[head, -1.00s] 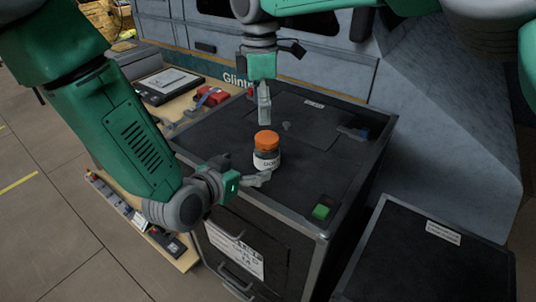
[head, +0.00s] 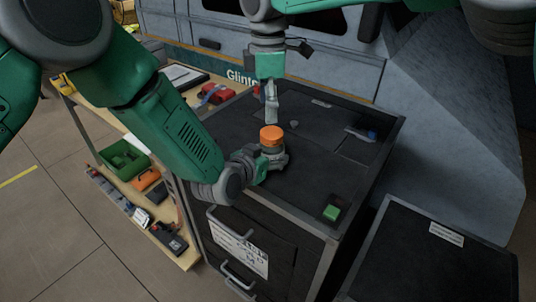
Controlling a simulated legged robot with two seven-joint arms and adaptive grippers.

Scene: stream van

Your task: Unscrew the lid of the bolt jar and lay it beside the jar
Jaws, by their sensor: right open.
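The bolt jar (head: 271,149) stands upright on the black cabinet top. Its orange lid (head: 271,135) sits on it, and much of the jar body is hidden by my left gripper. My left gripper (head: 273,161) is at the jar's body, its fingers against or around the jar below the lid; I cannot tell whether they are tight on it. My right gripper (head: 271,112) points down from above, empty, its fingertips a little above and behind the orange lid.
The cabinet top (head: 300,190) is mostly clear around the jar. A green block (head: 332,212) lies near the front right corner. A red item (head: 217,94) lies on the wooden shelf unit at left. A second black box (head: 430,265) stands at lower right.

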